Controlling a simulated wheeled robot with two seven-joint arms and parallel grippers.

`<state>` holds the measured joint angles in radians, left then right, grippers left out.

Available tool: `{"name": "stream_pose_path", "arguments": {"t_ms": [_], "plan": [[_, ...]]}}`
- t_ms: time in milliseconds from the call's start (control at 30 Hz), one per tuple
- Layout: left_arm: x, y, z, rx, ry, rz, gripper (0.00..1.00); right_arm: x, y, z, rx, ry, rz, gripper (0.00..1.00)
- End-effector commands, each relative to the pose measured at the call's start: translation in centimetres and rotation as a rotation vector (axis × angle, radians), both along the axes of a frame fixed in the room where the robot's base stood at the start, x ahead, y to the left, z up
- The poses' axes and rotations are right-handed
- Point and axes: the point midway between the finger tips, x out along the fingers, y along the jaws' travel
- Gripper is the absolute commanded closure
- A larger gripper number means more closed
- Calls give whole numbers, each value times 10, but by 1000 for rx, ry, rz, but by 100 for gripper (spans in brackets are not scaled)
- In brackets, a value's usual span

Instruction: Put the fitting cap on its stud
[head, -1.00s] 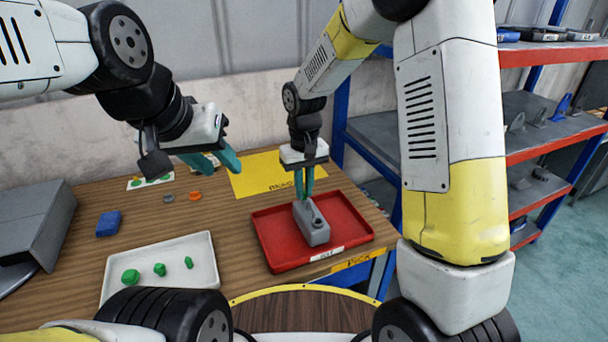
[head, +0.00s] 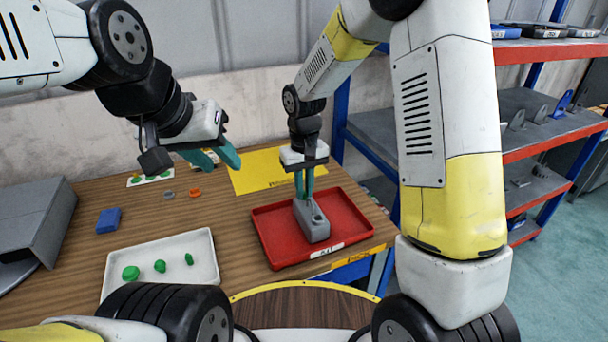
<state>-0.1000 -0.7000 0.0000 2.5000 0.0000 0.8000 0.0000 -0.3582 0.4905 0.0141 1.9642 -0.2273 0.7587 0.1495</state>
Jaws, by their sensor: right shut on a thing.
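Three green caps of different sizes lie in the white tray (head: 206,246): a large one (head: 131,273), a middle one (head: 160,266) and a small one (head: 189,259). A grey block (head: 316,232) with a dark round opening on top sits in the red tray (head: 275,254). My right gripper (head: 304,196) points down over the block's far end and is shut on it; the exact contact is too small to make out. My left gripper (head: 222,158) is open and empty, above the back of the table. No stud can be clearly made out.
A yellow mat (head: 255,178) lies behind the red tray. A blue block (head: 108,221), an orange ring (head: 195,192), a grey ring (head: 169,195) and a small card with green pieces (head: 150,180) lie left of it. A grey box (head: 40,225) stands far left.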

Motion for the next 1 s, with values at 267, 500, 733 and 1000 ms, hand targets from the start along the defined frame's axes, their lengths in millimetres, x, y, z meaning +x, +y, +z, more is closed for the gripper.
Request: {"name": "stream_pose_path", "arguments": {"t_ms": [267, 500, 733, 1000], "plan": [[0, 0, 0, 0, 0, 0, 64, 0, 0, 0, 0, 0, 0, 62], [0, 0, 0, 0, 0, 0, 64, 1, 0, 5, 1, -2, 0, 62], [0, 0, 0, 0, 0, 0, 64, 1, 1, 40, 2, -5, 0, 62], [0, 0, 0, 0, 0, 0, 64, 0, 0, 76, 2, -3, -2, 62]]}}
